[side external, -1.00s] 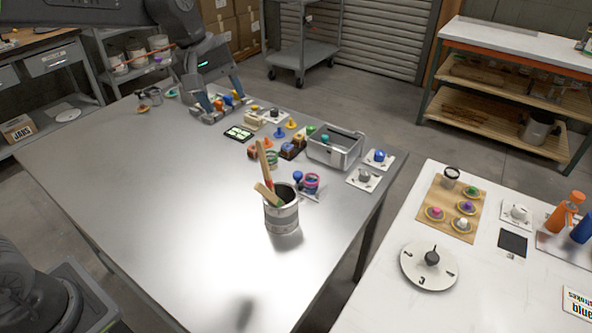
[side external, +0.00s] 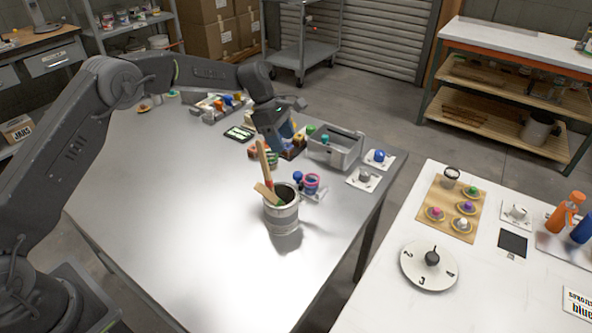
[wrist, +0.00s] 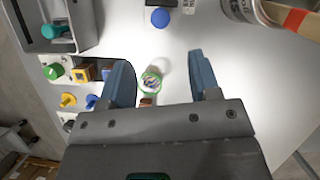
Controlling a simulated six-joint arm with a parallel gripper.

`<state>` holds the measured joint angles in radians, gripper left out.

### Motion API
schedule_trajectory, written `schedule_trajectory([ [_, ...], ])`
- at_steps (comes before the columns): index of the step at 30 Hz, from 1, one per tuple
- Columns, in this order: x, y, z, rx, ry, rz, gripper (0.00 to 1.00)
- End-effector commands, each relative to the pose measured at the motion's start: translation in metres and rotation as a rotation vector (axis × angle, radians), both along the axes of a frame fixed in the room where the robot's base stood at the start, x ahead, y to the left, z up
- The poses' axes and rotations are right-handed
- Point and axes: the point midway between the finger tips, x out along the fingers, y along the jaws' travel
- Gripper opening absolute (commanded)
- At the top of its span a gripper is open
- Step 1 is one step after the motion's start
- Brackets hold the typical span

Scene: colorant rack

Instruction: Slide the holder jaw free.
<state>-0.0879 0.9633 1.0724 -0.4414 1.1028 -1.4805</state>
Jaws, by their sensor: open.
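My gripper (side external: 277,136) points down over the far right of the metal table. In the wrist view its two blue fingers (wrist: 160,68) are apart. A small round jar with a green rim (wrist: 151,82) stands between and below them, nothing gripped. A small brown block (wrist: 147,101), perhaps the holder jaw, is close beside the jar, partly hidden by my gripper's body; I cannot tell if they touch. In the side view the striped jar (side external: 271,160) shows just below the fingers, and the orange-red block (side external: 252,151) is left of it.
A paint can (side external: 282,218) with brushes stands in front. A blue knob (wrist: 160,18) and a pink-and-blue ringed jar (side external: 311,184) sit near it. A grey bin (side external: 345,150) and several knobs and blocks lie around the gripper. The table's left and front are clear.

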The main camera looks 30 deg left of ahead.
Motion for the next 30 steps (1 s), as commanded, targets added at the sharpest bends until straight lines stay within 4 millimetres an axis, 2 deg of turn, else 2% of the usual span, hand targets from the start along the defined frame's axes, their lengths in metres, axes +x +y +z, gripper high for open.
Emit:
schedule_trajectory([
  [1,0.0,-0.005,-0.012,0.0,0.004,-0.002,0.57],
  [9,0.004,-0.025,-0.063,0.001,0.003,-0.002,0.57],
  [15,0.007,-0.036,-0.088,0.001,0.0,-0.002,0.57],
  [21,0.008,-0.04,-0.098,0.002,-0.001,-0.001,0.57],
  [29,0.008,-0.04,-0.099,0.002,-0.001,-0.001,0.57],
  [30,0.008,-0.04,-0.099,0.002,-0.001,-0.001,0.53],
])
